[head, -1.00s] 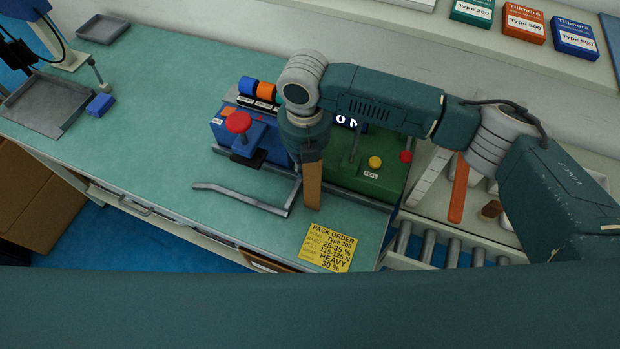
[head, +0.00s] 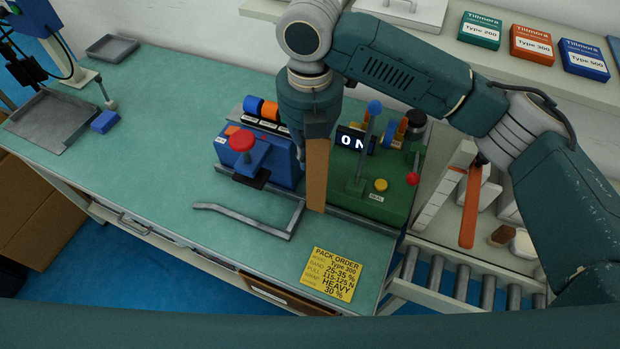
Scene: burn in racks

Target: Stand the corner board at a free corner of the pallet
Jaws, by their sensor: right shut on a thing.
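A brown corner board (head: 317,176), a long narrow strip, hangs upright below my right gripper (head: 313,132). The gripper is shut on its upper end, and the fingers are mostly hidden by the wrist. The board appears in front of the green machine and next to the bent grey bar on the bench; I cannot tell whether its lower end touches anything. No pallet shows in this view. My left gripper is not in view.
A blue tool with a red knob (head: 242,140) and a green machine (head: 387,199) with levers stand close by on the bench (head: 160,115). A yellow pack order card (head: 332,275) lies at the front edge. Rollers (head: 460,284) run at right. The bench's left middle is clear.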

